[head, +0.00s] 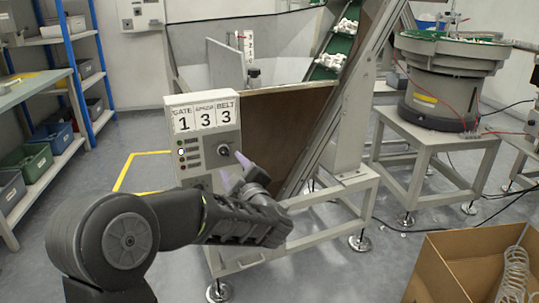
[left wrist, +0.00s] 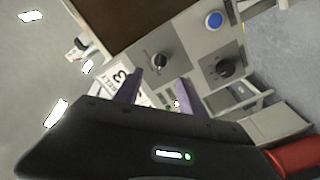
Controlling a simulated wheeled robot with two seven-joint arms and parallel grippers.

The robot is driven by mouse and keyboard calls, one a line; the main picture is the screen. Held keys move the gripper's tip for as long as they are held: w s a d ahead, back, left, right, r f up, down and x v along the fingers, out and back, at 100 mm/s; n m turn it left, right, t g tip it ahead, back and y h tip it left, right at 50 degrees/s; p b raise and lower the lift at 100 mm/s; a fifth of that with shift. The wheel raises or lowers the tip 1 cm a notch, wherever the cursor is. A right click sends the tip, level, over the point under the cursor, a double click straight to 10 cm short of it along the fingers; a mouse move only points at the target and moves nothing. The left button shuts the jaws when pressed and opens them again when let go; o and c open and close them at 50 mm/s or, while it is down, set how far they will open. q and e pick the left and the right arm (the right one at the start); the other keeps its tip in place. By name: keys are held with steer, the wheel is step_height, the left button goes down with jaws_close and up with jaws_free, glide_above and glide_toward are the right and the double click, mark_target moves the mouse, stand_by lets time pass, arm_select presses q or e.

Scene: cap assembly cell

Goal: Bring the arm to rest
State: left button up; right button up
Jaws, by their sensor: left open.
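My left arm comes in from the left in the head view. Its gripper (head: 233,168) is open and empty in front of the lower right of the control box (head: 203,112), whose cards read GATE 1, 3 and BELT 3. A dark knob (head: 224,150) on the box is just above the fingertips; I cannot tell the exact gap. In the left wrist view the two purple fingers (left wrist: 157,90) are spread, with a black knob (left wrist: 160,61), another dark knob (left wrist: 226,68) and a blue button (left wrist: 213,20) beyond them. My right gripper is not in view.
The hopper frame with its brown panel (head: 283,125) stands right behind the arm. A bowl feeder (head: 447,75) on a table is at the right. A cardboard box (head: 450,262) with a wire coil is at the lower right. Shelves (head: 45,140) stand at the left, with open floor between.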

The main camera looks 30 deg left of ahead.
arm_select(q)
steer(key=w+d+f+m+t+h, duration=0.2)
steer(key=w+d+f+m+h, duration=0.2)
steer(key=d+f+m+h, duration=0.85)
steer(key=s+d+f+g, duration=0.1)
steer(key=s+d+f, duration=0.1)
steer(key=d+f, duration=0.4)
steer(key=s+d+f+g, duration=0.15)
steer(key=d+f, duration=0.25)
steer(key=f, duration=0.5)
steer(key=s+d+f+m+g+h, duration=0.2)
steer(key=s+d+f+g, duration=0.15)
steer(key=s+f, duration=0.6)
steer(key=s+d+f+m+g+h, duration=0.1)
steer(key=s+d+f+g+h, duration=0.15)
steer(key=s+d+f, duration=0.65)
steer(key=s+f+m+g+h, duration=0.15)
steer(key=s+f+g, duration=0.25)
steer(key=s, duration=1)
step_height(320, 180, up, 26)
steer(key=p, duration=2.5)
steer(key=shift+w+d+f+m, duration=0.2)
steer(key=shift+w+d+m, duration=0.1)
steer(key=shift+d, duration=0.1)
